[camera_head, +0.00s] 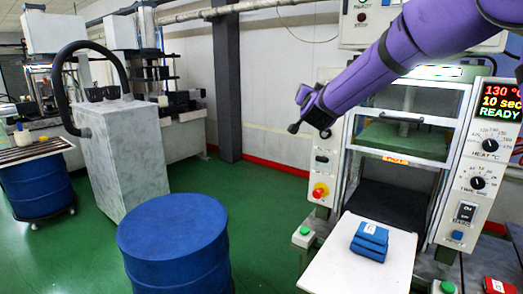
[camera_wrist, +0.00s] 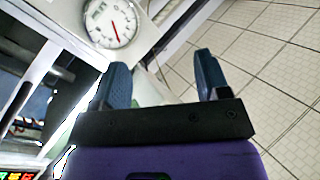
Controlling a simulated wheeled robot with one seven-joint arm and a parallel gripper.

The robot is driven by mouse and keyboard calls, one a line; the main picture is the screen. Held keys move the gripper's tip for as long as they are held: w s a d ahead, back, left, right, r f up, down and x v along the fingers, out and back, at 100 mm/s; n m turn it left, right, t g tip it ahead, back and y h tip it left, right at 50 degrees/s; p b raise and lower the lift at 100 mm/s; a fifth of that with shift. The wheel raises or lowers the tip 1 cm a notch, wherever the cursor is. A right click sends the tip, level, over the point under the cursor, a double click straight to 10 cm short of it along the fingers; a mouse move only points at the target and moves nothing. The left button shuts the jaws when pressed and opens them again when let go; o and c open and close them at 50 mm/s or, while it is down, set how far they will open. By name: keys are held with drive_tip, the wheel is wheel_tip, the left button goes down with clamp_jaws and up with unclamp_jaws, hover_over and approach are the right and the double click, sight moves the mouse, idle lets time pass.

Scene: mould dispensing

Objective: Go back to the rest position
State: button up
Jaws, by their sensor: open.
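My gripper (camera_head: 303,112) is at the end of my purple arm, raised in front of the press and to the left of its opening. In the wrist view my gripper (camera_wrist: 160,70) shows two dark blue fingers spread apart with nothing between them. A small stack of blue blocks (camera_head: 370,241) lies on a white plate (camera_head: 345,272) in front of the press, below my gripper and apart from it.
The heated press (camera_head: 408,140) has a display (camera_head: 500,102) reading 130 °C, 10 sec, READY. A blue drum (camera_head: 172,225) stands front centre, with a grey cabinet (camera_head: 118,155) behind it. Green floor lies between. A white dial gauge (camera_wrist: 113,22) shows in the wrist view.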

drive_tip(key=s+d+r+n+g+y, duration=0.1)
drive_tip(key=s+d+n+g+y, duration=0.15)
drive_tip(key=s, duration=0.75)
drive_tip(key=s+d+r+n+g+y, duration=0.2)
drive_tip(key=s+d+n+g, duration=0.1)
drive_tip(key=s, duration=0.7)
drive_tip(key=s+d+f+g+h, duration=0.1)
drive_tip(key=s+d+f+g, duration=0.1)
drive_tip(key=s, duration=0.8)
drive_tip(key=s+d+f+g+h, duration=0.1)
drive_tip(key=s+d+f+g, duration=0.2)
drive_tip(key=s, duration=0.7)
drive_tip(key=s+d+f+g+h, duration=0.1)
drive_tip(key=s+d+f+g, duration=0.2)
drive_tip(key=s, duration=0.7)
wheel_tip(320, 180, down, 3)
drive_tip(key=shift+d+r, duration=0.2)
drive_tip(key=shift+d, duration=0.5)
